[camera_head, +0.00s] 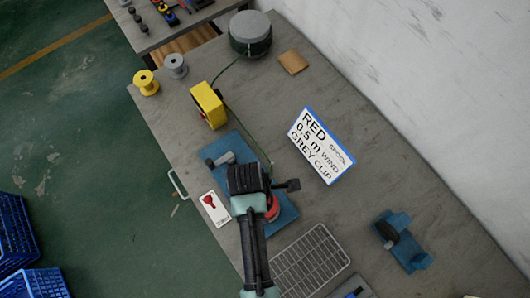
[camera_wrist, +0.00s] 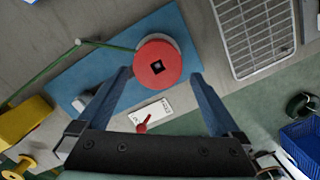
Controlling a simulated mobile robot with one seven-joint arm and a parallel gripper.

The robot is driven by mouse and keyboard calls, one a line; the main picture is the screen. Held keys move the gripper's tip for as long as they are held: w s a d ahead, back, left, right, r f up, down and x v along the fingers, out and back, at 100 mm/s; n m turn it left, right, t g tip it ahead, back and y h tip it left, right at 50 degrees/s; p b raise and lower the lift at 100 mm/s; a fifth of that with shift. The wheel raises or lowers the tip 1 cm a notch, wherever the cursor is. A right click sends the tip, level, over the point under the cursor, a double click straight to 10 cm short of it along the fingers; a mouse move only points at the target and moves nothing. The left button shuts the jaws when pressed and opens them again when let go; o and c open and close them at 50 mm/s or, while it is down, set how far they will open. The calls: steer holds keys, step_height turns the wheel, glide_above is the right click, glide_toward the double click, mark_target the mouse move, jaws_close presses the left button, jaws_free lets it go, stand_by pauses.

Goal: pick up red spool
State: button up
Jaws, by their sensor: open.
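In the head view the spool (camera_head: 273,209) is partly hidden by my arm. My gripper (camera_wrist: 162,75) is open, with a finger on each side of the spool's near part in the picture. Whether the fingers touch it cannot be told. A green strand runs from the spool's side to the left.
A wire rack (camera_head: 311,262) lies close to the mat. A yellow box (camera_head: 209,105), yellow spool (camera_head: 146,82) and grey spool (camera_head: 176,66) stand at the upper left. A sign (camera_head: 321,145) reads red spool, 0.5 m wind, grey clip. A blue fixture (camera_head: 412,258) sits at the right.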

steer(key=shift+w+d+f+p, duration=0.15)
steer(key=shift+f+p, duration=0.1)
steer(key=shift+f, duration=1.15)
steer(key=shift+d+f+p, duration=0.1)
steer(key=shift+f+p, duration=0.1)
steer(key=shift+f, duration=1.15)
steer(key=c, duration=1)
steer(key=shift+r, duration=0.1)
steer(key=shift+c, duration=0.2)
